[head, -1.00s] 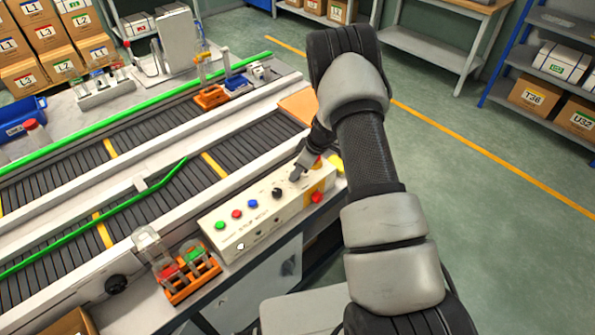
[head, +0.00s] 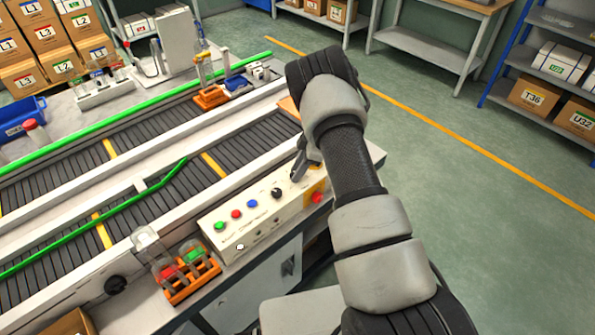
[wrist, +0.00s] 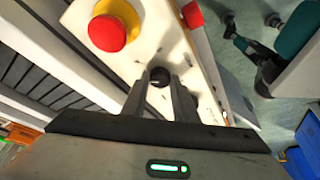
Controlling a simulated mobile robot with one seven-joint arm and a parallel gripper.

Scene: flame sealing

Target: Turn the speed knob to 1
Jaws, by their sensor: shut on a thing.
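The pale control panel (head: 262,215) runs along the front of the conveyor. It carries green, red and blue buttons and a black knob (head: 277,193) left of my gripper. My gripper (head: 297,176) points down at the panel's right part, and its tips are partly hidden by my arm in the head view. In the wrist view my gripper (wrist: 159,88) has its two fingers on either side of a round black knob (wrist: 158,76), shut on it. The knob's marks and labels are too small to read.
A red mushroom button on a yellow base (wrist: 107,32) stands close to the fingers. A red button (head: 316,197) sits at the panel's right end. An orange rack with tubes (head: 190,278) stands left of the panel. Conveyor belts (head: 120,180) lie behind.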

